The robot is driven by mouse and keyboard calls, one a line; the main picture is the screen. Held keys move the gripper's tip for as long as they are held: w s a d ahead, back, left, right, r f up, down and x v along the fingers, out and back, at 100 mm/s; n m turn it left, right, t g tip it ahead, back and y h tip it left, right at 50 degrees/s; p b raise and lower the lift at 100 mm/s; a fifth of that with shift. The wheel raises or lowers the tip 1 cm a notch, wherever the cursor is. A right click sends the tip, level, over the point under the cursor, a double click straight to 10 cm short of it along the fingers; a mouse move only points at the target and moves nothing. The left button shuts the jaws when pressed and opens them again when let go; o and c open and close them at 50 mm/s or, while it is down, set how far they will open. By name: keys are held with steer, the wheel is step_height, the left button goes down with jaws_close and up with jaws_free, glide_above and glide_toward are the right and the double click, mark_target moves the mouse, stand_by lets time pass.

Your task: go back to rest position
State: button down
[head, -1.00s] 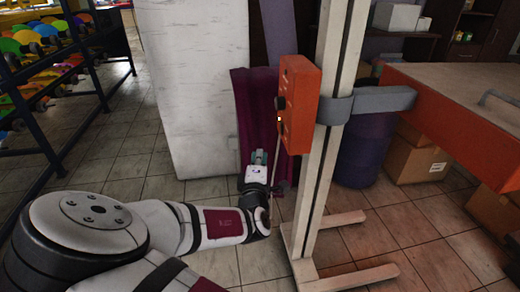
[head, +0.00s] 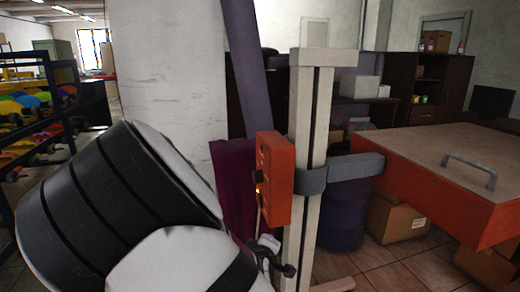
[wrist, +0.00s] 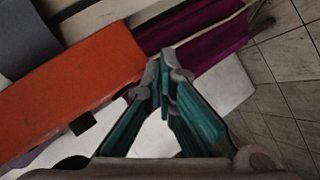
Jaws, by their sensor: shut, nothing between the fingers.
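My gripper (wrist: 166,72) shows in the wrist view with its teal-lined fingers closed together at the tips and nothing between them. An orange control box (head: 275,165) with a dark knob and a small yellow light is on the pale post (head: 308,130) in the head view. In the wrist view the orange box (wrist: 70,85) lies left of my fingers, close to them in the picture; I cannot tell the exact gap. In the head view my arm fills the lower left and my fingers cannot be made out clearly.
A grey bracket (head: 340,172) joins the post to an orange-sided table (head: 437,190) at right. A white panel (head: 175,85) and purple cloth (head: 233,185) stand behind my arm. A purple barrel (head: 343,215) and cardboard boxes (head: 398,217) are below the table. Shelves (head: 62,105) stand at left.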

steer(key=s+d+r+m+g+y+p, duration=0.2)
steer(key=s+d+r+m+g, duration=0.25)
steer(key=s+r, duration=0.55)
steer(key=s+d+r+m+g+y+p, duration=0.25)
steer(key=s+d+r+m, duration=0.2)
steer(key=s+r, duration=0.55)
steer(key=s+d+r+m+h, duration=0.1)
steer(key=s+d+r, duration=0.2)
steer(key=s, duration=0.6)
steer(key=s+d+r+m+g+h+p, duration=0.1)
steer(key=s+d+r, duration=0.3)
steer(key=s, duration=0.5)
steer(key=shift+s+d+r, duration=0.15)
steer(key=shift+s+d, duration=0.25)
steer(key=shift+d, duration=0.2)
